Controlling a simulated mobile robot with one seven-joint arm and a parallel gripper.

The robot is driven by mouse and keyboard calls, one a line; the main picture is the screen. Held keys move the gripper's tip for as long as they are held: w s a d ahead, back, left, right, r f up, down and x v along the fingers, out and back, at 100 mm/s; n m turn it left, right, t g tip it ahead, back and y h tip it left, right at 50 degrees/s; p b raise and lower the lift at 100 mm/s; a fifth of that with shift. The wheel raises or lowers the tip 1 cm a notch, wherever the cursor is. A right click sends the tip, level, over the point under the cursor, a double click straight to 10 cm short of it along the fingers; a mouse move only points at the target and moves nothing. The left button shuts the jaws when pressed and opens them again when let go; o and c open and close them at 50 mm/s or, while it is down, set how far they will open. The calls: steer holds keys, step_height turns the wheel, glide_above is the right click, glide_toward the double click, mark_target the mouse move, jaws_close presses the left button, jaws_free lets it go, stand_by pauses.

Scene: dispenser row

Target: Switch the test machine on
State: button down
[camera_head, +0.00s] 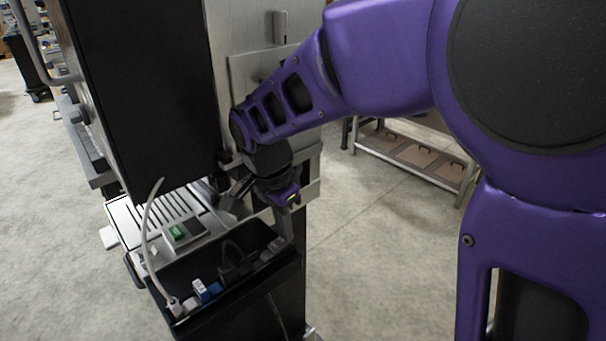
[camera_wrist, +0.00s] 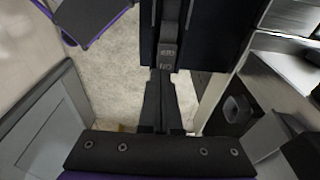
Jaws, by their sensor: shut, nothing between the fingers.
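The test machine is probably the tall black and grey machine (camera_head: 140,85) at the left of the head view. Below its body are a slotted metal tray (camera_head: 150,215) and a small panel with a green, lit-looking switch (camera_head: 178,232) and a dark part beside it. A black trough (camera_head: 225,306) along the front holds several plugs, one white with a cable (camera_head: 174,306) and one blue (camera_head: 211,291). My gripper (camera_head: 281,240) is at the trough's right end, apart from the green switch. Its fingers (camera_wrist: 160,100) are shut and empty in the wrist view. Whether the tips touch anything is unclear.
A grey strip (camera_wrist: 168,55) with socket-like marks lies between dark walls ahead of the fingers in the wrist view. A low shelf with brown panels (camera_head: 408,152) stands behind my arm. Open concrete floor (camera_head: 365,250) lies to the right of the machine.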

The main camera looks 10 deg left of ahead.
stand_by(0.4)
steer(key=shift+w+d+f+g, duration=0.1)
steer(key=shift+w+f+g, duration=0.05)
steer(key=shift+f+g, duration=0.15)
steer(key=shift+s+a+r+p, duration=0.25)
steer(key=shift+s+a+p, duration=0.1)
steer(key=shift+s+a, duration=0.25)
steer(key=shift+d+r, duration=0.1)
steer(key=shift+w+d+r+p, duration=0.1)
steer(key=shift+r+p, duration=0.45)
steer(key=shift+r, duration=0.05)
step_height(320, 180, up, 12)
steer(key=w+d+p, duration=0.1)
steer(key=p, duration=0.2)
steer(key=shift+w+r, duration=0.2)
steer(key=shift+r, duration=0.05)
